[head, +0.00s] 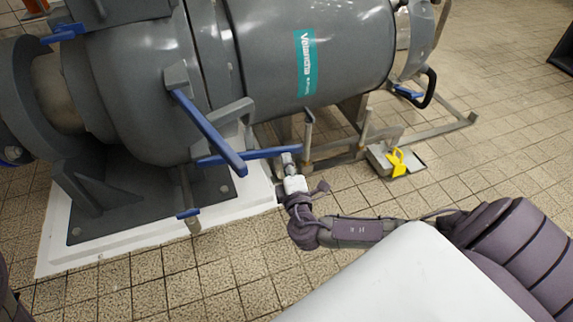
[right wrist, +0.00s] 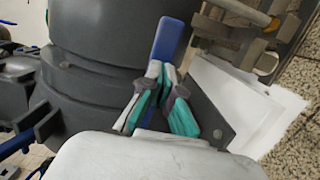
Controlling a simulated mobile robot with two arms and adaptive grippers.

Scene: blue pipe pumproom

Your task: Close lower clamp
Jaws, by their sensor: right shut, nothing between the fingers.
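A grey pump body carries blue clamp levers. A long upper blue lever (head: 208,132) slants down to the right. A lower blue lever (head: 245,156) sticks out nearly level to the right, and its free end is by my right gripper (head: 288,160). In the right wrist view a blue lever (right wrist: 167,42) stands just beyond the fingertips of my right gripper (right wrist: 165,75). The fingers, with teal pads, are together and hold nothing. Whether they touch the lever cannot be told. My left gripper is out of view.
The grey pump (head: 310,60) stands on a white plinth (head: 105,250). Metal frame bars (head: 330,158) and a yellow handle (head: 397,162) lie right of the gripper, low down. A small blue handle (head: 188,213) is at the plinth's front. Tiled floor at right is mostly clear.

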